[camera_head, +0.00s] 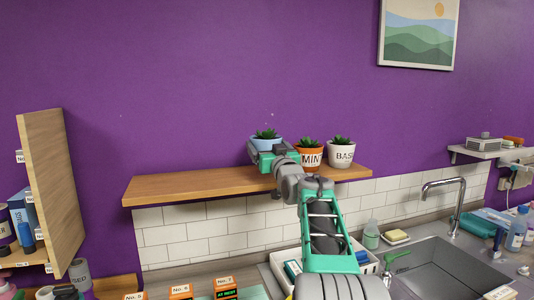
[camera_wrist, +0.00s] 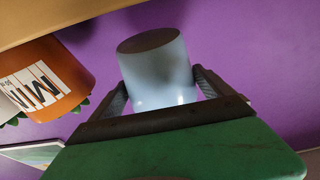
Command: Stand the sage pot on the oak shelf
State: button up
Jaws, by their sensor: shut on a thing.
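A light blue pot (camera_head: 266,138) with a green plant is in my gripper (camera_head: 268,157), left of the other pots in the head view. Its label is hidden, so I cannot read whether it says sage. In the wrist view the blue pot (camera_wrist: 160,75) sits between the two fingers, which are shut on its sides. That view is upside down; the pot's dark base shows, with purple wall between it and the shelf, so it looks raised clear of the board. The oak shelf (camera_head: 190,187) runs along the wall, its left part bare.
An orange MINT pot (camera_head: 310,156) and a white pot marked BAS (camera_head: 342,154) stand on the shelf's right end, close beside my gripper. A wooden cabinet side (camera_head: 48,190) is at left. A tap (camera_head: 455,200) and sink (camera_head: 445,270) are at right.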

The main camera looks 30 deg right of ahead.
jog(key=shift+w+f, duration=0.1)
jog(key=shift+f, duration=1.65)
jog(key=o, duration=1.8)
jog(key=shift+r, duration=0.15)
jog(key=b+v, duration=0.4)
jog(key=v, duration=0.8)
jog(key=shift+b, duration=0.3)
